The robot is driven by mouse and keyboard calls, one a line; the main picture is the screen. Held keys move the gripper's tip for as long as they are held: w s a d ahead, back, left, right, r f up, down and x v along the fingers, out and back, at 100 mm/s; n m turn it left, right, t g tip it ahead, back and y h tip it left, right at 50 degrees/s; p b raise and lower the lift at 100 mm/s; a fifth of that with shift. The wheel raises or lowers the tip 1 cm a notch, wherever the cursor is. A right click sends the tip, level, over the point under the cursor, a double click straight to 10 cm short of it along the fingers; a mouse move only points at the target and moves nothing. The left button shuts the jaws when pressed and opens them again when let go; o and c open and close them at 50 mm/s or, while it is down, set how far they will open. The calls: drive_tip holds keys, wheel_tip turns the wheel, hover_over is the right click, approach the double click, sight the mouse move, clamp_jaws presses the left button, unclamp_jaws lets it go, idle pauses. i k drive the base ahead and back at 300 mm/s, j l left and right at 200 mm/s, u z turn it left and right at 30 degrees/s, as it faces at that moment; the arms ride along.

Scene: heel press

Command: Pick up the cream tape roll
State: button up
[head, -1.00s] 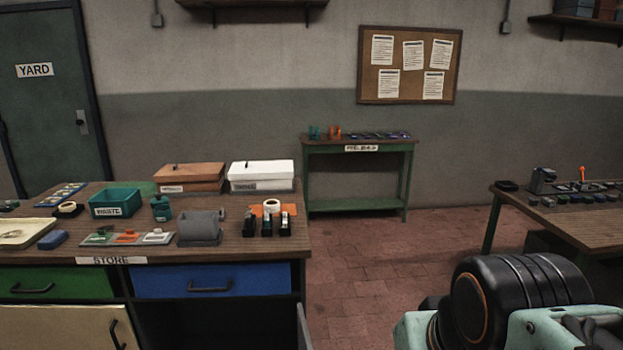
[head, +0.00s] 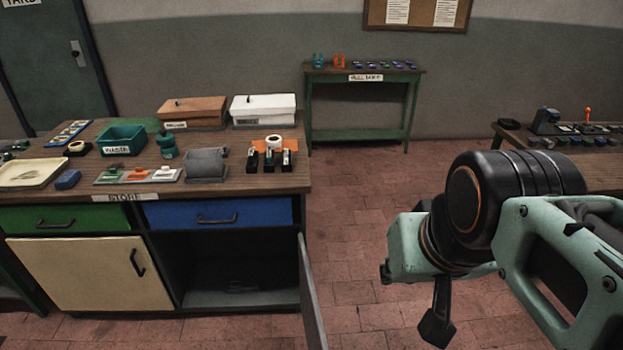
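A pale cream tape roll (head: 274,142) sits near the back right of the wooden store counter (head: 225,186), on or against an orange piece, behind several small black items. A second pale roll (head: 76,147), with black around it, lies at the left of the counter; I cannot tell which is meant by color alone. My arm fills the right side of the head view, well apart from both rolls. A dark part that looks like my gripper (head: 437,322) hangs below it over the floor. Its fingers cannot be made out, and nothing is seen held.
A teal bin (head: 122,139), a teal bottle (head: 167,146), a grey holder (head: 206,164) and two lidded boxes, one brown (head: 192,112) and one white (head: 263,109), crowd the counter. An open cabinet door (head: 312,293) juts out below. The floor to its right is clear.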

sight(77, 148)
drive_tip(key=l+u, duration=0.3)
drive_tip(key=k+l+u, duration=0.25)
drive_tip(key=l, duration=0.25)
drive_tip(key=l+u, duration=0.3)
drive_tip(key=k+l+u, duration=0.25)
drive_tip(key=l, duration=0.15)
drive_tip(key=i+j, duration=0.1)
drive_tip(key=j, duration=1.75)
drive_tip(key=i+j, duration=0.2)
drive_tip(key=j, duration=0.2)
drive_tip(key=i+j, duration=0.2)
drive_tip(key=j, duration=0.15)
drive_tip(key=z, duration=0.05)
